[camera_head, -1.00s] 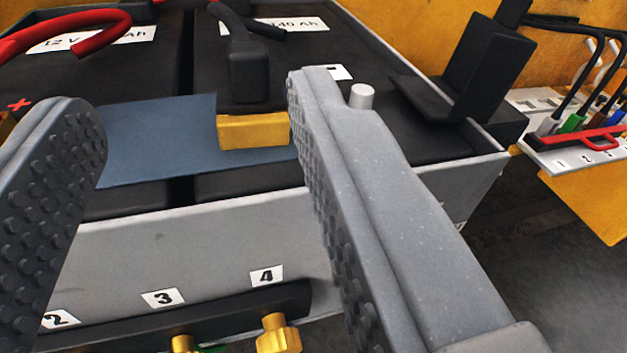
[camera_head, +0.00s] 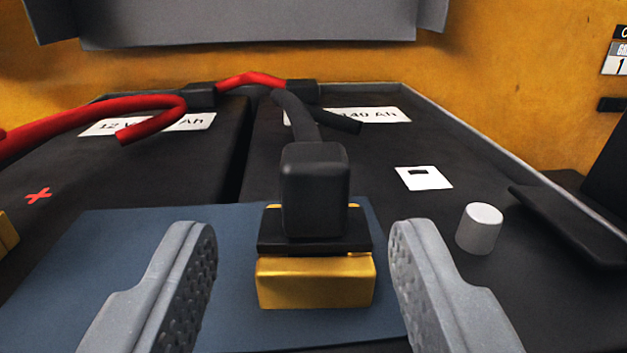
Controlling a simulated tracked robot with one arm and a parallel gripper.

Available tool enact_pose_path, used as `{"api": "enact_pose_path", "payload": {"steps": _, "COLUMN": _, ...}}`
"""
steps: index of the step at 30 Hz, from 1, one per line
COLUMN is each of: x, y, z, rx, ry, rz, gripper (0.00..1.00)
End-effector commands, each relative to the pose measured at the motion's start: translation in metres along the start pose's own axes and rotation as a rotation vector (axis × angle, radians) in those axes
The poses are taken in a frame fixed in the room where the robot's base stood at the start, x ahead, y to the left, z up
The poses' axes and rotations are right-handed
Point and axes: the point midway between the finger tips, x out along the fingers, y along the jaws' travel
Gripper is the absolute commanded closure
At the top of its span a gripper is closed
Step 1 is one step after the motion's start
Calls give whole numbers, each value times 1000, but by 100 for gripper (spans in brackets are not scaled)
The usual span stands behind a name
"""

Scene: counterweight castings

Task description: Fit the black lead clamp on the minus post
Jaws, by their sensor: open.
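The black lead clamp (camera_head: 315,283) has a brass block at its base and a black upper body (camera_head: 315,190), with a black cable (camera_head: 296,115) running back from it. It rests on a blue mat (camera_head: 120,245) over the batteries. The minus post (camera_head: 480,229), a short bare grey cylinder, stands on the right battery, to the right of the clamp and apart from it. A white label with a black minus mark (camera_head: 424,178) lies behind the post. My gripper (camera_head: 303,250) is open, one finger on each side of the clamp, with a gap to it on both sides.
A red cable (camera_head: 150,105) curves over the left battery, near a red plus mark (camera_head: 38,195). A black flap (camera_head: 570,225) stands right of the post. A grey panel (camera_head: 260,25) hangs at the back before a yellow wall (camera_head: 540,80). The battery top between clamp and post is clear.

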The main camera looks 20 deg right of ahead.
Motion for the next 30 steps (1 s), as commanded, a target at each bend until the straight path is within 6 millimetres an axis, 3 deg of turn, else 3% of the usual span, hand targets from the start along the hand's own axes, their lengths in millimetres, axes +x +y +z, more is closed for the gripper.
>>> {"api": "enact_pose_path", "payload": {"steps": 8, "x": 11, "y": 0, "z": 0, "rx": 1, "ry": -2, "rz": -1, "gripper": 53}}
{"api": "enact_pose_path", "payload": {"steps": 19, "x": 52, "y": 4, "z": -1, "rx": 0, "ry": 0, "rz": -1, "gripper": 53}}
{"api": "enact_pose_path", "payload": {"steps": 27, "x": 55, "y": 4, "z": -2, "rx": 0, "ry": -1, "rz": 0, "gripper": 53}}
{"api": "enact_pose_path", "payload": {"steps": 30, "x": 55, "y": 4, "z": -1, "rx": 0, "ry": -1, "rz": 0, "gripper": 81}}
